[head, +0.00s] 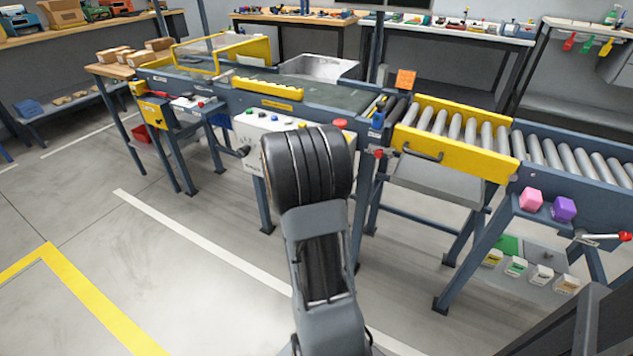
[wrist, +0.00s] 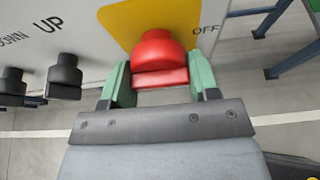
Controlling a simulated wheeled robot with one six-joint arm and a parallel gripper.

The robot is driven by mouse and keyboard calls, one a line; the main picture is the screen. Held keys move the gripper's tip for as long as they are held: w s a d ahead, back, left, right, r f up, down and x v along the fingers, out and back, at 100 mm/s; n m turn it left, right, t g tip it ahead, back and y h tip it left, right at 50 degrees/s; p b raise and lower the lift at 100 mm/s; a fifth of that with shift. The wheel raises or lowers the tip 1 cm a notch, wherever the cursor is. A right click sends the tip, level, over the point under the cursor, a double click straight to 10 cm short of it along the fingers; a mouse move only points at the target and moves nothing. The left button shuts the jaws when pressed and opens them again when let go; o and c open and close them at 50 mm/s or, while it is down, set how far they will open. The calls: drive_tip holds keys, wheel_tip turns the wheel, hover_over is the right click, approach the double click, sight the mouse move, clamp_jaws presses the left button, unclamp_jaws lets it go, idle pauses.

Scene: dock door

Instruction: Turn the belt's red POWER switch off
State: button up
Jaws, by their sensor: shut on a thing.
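The red POWER switch (wrist: 159,57) sits on a yellow patch (wrist: 125,22) of the grey panel in the wrist view, with the word OFF to its right. It is a red knob with a flat grip bar. My gripper (wrist: 160,82) is shut on the bar, one green finger on each side. The bar lies nearly level in the wrist view. In the head view my arm hides the switch and the gripper; the white control panel (head: 262,126) shows in part behind it.
Black knobs (wrist: 64,76) marked UP and DOWN sit left of the switch. A red mushroom button (head: 340,123) stands on the belt's near side, close to my arm. The roller conveyor (head: 455,152) with its yellow gate runs right. The floor in front is clear.

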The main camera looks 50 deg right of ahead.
drive_tip(key=o, duration=0.9)
drive_tip(key=shift+p+v, duration=2)
drive_tip(key=shift+v, duration=4.9)
drive_tip(key=s+a+r+m+y+p, duration=0.2)
drive_tip(key=a+r+m+y+p, duration=0.2)
drive_tip(key=a+r+m+p, duration=0.3)
drive_tip(key=s+a+r+m+y+p, duration=0.3)
drive_tip(key=a+r+m+y+p, duration=0.2)
drive_tip(key=r, duration=0.8)
drive_tip(key=s+a+r+m+y+p, duration=0.2)
drive_tip(key=a+r+m+y+p, duration=0.2)
drive_tip(key=a+r+m+p, duration=0.4)
drive_tip(key=shift+s+a+r+m+p, duration=0.15)
drive_tip(key=shift+a+r+p, duration=0.5)
drive_tip(key=shift+p, duration=0.65)
drive_tip(key=shift+s+a+r+m+p, duration=0.2)
drive_tip(key=shift+a+r+p, duration=0.4)
drive_tip(key=shift+p, duration=0.7)
